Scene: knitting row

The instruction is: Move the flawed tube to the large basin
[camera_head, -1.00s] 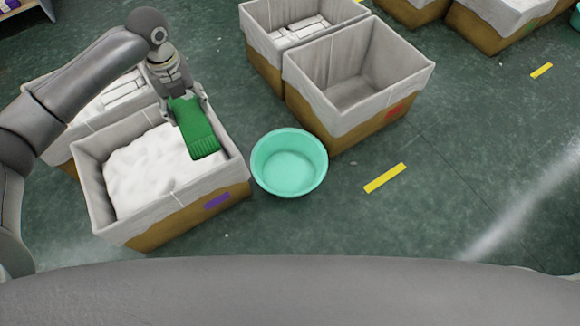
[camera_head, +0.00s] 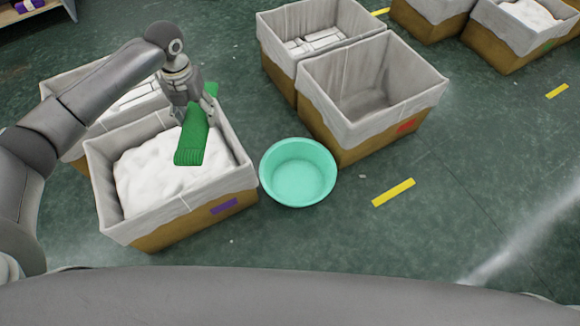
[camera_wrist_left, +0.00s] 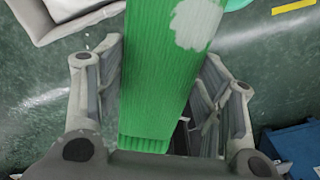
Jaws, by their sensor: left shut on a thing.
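The flawed tube (camera_head: 191,146) is a green ribbed knitted piece. In the left wrist view the tube (camera_wrist_left: 160,75) shows a pale patch near its top. My left gripper (camera_head: 197,112) is shut on it and holds it above the bin of white material (camera_head: 237,187) with the purple label. The wrist view shows the fingers of my left gripper (camera_wrist_left: 160,95) on both sides of the tube. The large basin (camera_head: 298,173) is a round turquoise tub on the floor, just right of that bin, and looks empty. My right gripper is not in view.
An empty lined bin with a red label (camera_head: 422,110) stands behind and right of the basin. A bin with folded white pieces (camera_head: 272,62) is behind it. Green floor with a yellow strip (camera_head: 393,192) is clear to the right.

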